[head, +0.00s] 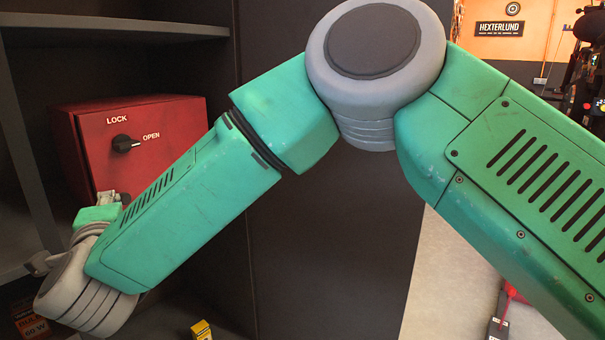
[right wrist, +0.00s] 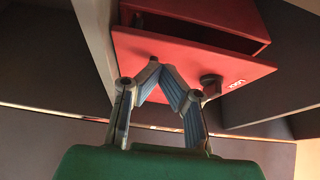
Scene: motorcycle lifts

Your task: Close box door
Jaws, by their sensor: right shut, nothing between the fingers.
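The red box (right wrist: 205,12) sits in a dark shelf unit. Its door (head: 165,115) carries a black knob (head: 125,143) between the words LOCK and OPEN. In the right wrist view the door (right wrist: 190,55) stands ajar, with a dark gap between it and the box body, and the knob (right wrist: 211,86) is on its outer face. My right gripper (right wrist: 154,64) is shut and empty, its fingertips in front of the door's face beside the knob; I cannot tell whether they touch. In the head view, my right gripper (head: 112,198) is at the door's lower edge, partly hidden by my wrist. My left gripper is out of view.
A grey shelf (head: 110,27) is above the box, and a shelf upright (head: 25,150) stands at its left. A dark cabinet panel (head: 330,240) is to the right. Small cartons, one yellow (head: 201,329) and one orange-black (head: 30,320), lie below.

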